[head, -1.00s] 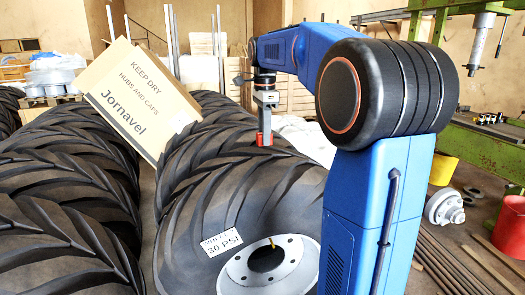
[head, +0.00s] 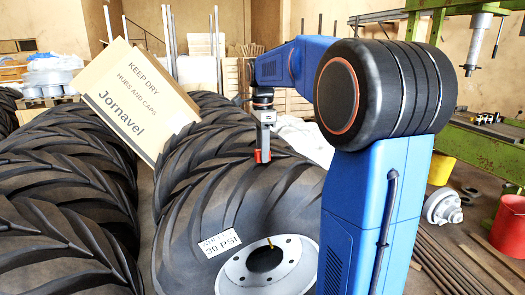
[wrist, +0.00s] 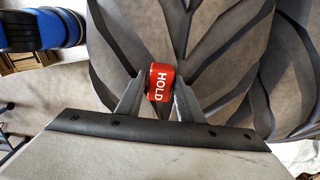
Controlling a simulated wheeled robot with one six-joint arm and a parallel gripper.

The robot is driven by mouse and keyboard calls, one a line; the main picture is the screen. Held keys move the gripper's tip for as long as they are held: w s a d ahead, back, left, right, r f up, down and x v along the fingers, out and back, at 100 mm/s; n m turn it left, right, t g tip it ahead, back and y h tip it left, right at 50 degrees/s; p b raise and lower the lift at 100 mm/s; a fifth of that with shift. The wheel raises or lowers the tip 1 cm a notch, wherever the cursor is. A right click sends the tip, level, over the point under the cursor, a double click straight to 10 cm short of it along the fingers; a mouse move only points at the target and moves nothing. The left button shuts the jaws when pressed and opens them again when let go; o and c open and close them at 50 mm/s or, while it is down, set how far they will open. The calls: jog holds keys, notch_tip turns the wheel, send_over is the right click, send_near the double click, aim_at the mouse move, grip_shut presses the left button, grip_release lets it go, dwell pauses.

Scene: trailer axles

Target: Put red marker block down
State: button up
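The red marker block (head: 262,156) is between the fingertips of my gripper (head: 263,149), at the tread of the large black tyre (head: 205,205) in the head view. In the wrist view the red block (wrist: 161,82) shows the white word HOLD, with a finger of my gripper (wrist: 160,92) close on each side. The fingers look shut on it. Dark tyre tread lies behind the block. I cannot tell whether the block's underside touches the rubber.
The tyre has a grey hub (head: 268,264) and a white 30 PSI label (head: 219,242). A tilted Jornavel carton (head: 135,100) leans behind on the left. More tyres (head: 60,200) fill the left side. A green machine frame (head: 485,150) and buckets stand on the right.

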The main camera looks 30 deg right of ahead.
jog(key=shift+o, duration=0.7)
notch_tip(320, 180, up, 12)
jog(key=shift+r, duration=0.15)
jog(key=s+a+f+n+t, duration=0.1)
jog(key=s+a+f+n, duration=0.4)
jog(key=s, duration=0.2)
jog(key=s+a+f+n+t, duration=0.1)
jog(key=s+a+f+n, duration=0.35)
jog(key=s, duration=0.35)
jog(key=s+a+f+n+t, duration=0.1)
jog(key=s+a+f+n, duration=0.2)
jog(key=s+f+n, duration=0.3)
jog(key=s+a+f+n+t, duration=0.1)
jog(key=s+a+f+n, duration=0.2)
jog(key=s+f+n, duration=0.2)
jog(key=s+f, duration=0.3)
jog(key=f, duration=0.3)
jog(key=shift+s+n+t, duration=0.25)
jog(key=shift+n+t, duration=0.1)
jog(key=shift+t, duration=0.05)
